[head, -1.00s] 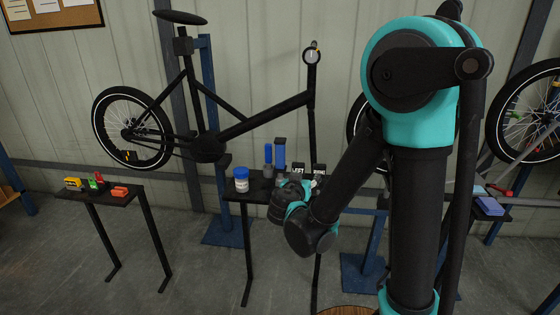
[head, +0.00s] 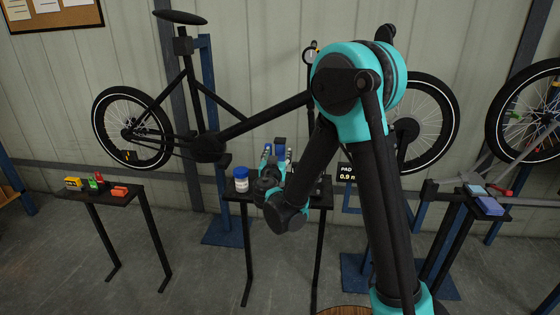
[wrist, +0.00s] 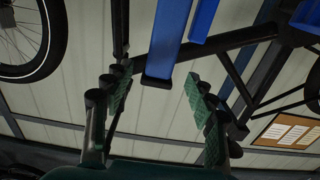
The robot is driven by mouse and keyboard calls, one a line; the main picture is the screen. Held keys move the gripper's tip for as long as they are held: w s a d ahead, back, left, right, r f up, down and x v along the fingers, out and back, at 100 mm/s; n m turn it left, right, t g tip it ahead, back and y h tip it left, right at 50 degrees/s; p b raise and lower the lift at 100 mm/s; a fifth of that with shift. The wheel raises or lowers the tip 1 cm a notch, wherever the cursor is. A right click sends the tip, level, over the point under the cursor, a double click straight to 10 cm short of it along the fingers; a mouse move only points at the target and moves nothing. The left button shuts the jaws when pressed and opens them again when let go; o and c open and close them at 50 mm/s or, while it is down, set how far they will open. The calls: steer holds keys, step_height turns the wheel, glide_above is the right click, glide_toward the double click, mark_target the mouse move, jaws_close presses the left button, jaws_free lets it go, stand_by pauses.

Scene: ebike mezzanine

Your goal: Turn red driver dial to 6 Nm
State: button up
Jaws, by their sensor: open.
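I cannot pick out a red driver or its dial in either view. My gripper (head: 277,160) is over the middle bench (head: 236,196), partly hidden by my own wrist. In the wrist view, my gripper (wrist: 157,88) is open, with its two green-padded fingers apart. A blue upright piece with a black end (wrist: 165,45) appears between the fingers in that picture. I cannot tell its distance, and no contact is clear. A blue piece with a black top (head: 280,148) also shows behind the gripper in the head view.
A white jar with a blue lid (head: 241,180) stands at the bench's left. A black sign reading "PAD 0.9" (head: 347,173) is at its right. The left bench (head: 100,198) holds yellow, green and orange-red blocks (head: 119,191). A bike frame (head: 262,121) stands behind.

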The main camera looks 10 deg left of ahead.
mark_target(280, 147)
steer(key=shift+w+d+r, duration=0.1)
steer(key=shift+w+r, duration=0.05)
steer(key=shift+w, duration=2.9)
jaws_close()
